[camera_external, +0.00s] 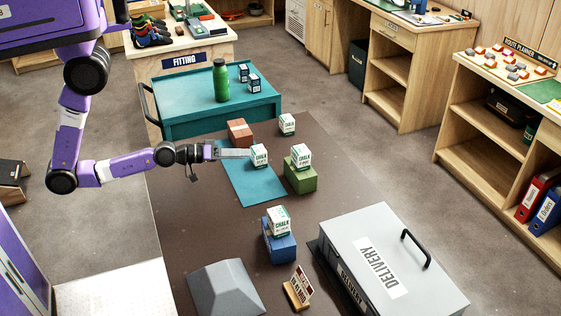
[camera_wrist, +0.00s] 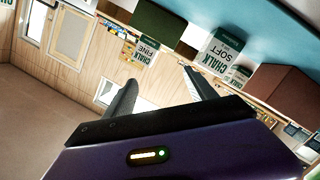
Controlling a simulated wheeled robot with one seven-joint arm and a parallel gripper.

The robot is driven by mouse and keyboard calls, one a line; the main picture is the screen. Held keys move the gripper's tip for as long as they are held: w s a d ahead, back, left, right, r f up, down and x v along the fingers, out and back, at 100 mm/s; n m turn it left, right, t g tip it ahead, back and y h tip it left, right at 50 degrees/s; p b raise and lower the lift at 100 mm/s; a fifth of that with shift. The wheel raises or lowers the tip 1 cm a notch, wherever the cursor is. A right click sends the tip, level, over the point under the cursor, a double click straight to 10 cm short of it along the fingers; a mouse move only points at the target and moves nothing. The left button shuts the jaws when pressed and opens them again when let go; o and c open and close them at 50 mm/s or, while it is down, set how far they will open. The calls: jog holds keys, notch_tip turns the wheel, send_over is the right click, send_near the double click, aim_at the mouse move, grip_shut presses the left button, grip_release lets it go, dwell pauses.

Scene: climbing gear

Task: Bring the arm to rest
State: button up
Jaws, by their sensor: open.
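My arm reaches out from the left, low over the brown table (camera_external: 190,215). My gripper (camera_external: 240,153) is beside the left side of a white and green chalk box (camera_external: 259,157) that stands upright on the teal mat (camera_external: 240,188). In the wrist view my gripper (camera_wrist: 159,80) has its two fingers spread with nothing between them. The box marked SOFT (camera_wrist: 222,47) is beyond and right of the right finger, outside the jaws. The box marked FINE (camera_wrist: 147,48) shows farther off. I cannot tell whether a finger touches the box.
A red-brown block (camera_external: 240,132) is close behind my gripper. Chalk boxes stand on a green block (camera_external: 301,180) and a blue block (camera_external: 279,245); another (camera_external: 287,124) stands at the back. A grey delivery case (camera_external: 440,290) and grey wedge (camera_external: 224,290) are in front.

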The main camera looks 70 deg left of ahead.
jog(key=s+a+r+m+y, duration=0.1)
jog(key=s+a+m, duration=0.1)
jog(key=s, duration=1)
jog(key=s+a+r+m+g+y, duration=0.1)
jog(key=s+m, duration=0.3)
jog(key=s, duration=0.8)
jog(key=shift+a+r+y, duration=0.5)
jog(key=shift+a+r, duration=0.3)
jog(key=shift+a, duration=0.05)
